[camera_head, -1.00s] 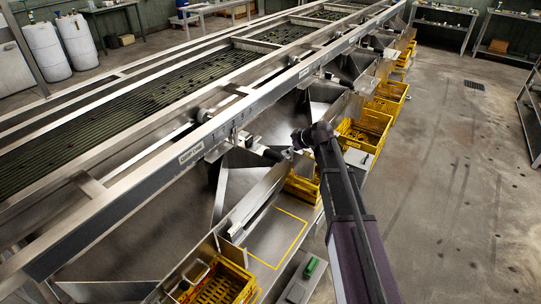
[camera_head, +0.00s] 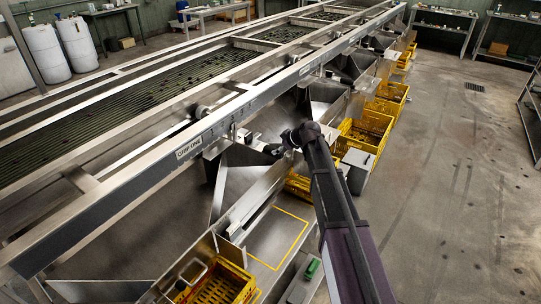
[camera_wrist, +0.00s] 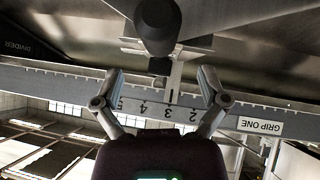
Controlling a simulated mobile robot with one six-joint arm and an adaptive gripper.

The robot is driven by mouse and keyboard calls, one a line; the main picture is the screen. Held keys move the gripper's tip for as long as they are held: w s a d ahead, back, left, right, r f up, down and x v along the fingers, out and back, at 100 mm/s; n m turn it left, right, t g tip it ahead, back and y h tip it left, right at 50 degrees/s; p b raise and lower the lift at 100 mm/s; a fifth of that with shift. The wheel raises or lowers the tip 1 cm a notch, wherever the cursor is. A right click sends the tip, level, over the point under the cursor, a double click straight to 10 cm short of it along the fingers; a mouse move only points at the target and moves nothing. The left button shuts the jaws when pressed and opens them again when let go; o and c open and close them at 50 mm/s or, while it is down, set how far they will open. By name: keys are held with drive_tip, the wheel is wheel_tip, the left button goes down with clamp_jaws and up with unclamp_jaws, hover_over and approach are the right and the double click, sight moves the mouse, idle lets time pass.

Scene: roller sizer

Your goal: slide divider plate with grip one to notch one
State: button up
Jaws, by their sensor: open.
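A dark round grip (camera_wrist: 157,25) with a metal stem hangs in front of the rail in the wrist view. It also shows as a dark cylinder (camera_head: 272,151) below the rail in the head view. The "GRIP ONE" label (camera_wrist: 260,125) is upside down on the numbered rail (camera_wrist: 70,85). Numbers 5 to 2 are readable; the stem crosses near 3 and 2. A dark panel marked "DIVIDER" (camera_wrist: 22,50) is partly in view. My gripper (camera_wrist: 160,84) is open and empty, its fingers apart on either side of the stem, short of the grip. Notch one cannot be made out.
Yellow crates (camera_head: 365,132) line the right side of the steel sizer. A grey box (camera_head: 357,170) stands by my arm. A yellow outline (camera_head: 290,238) marks the front ledge, with a small green item (camera_head: 312,268) nearby. The floor at right (camera_head: 450,190) is clear.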

sight(274, 149)
drive_tip(key=shift+b+x, duration=2.15)
drive_tip(key=shift+x, duration=1.35)
clamp_jaws()
drive_tip(key=s+a, duration=0.6)
drive_tip(key=s, duration=0.4)
drive_tip(key=shift+s, duration=0.4)
drive_tip(key=shift+a, duration=0.15)
unclamp_jaws()
drive_tip(key=shift+a, duration=0.1)
drive_tip(key=shift+w, duration=0.15)
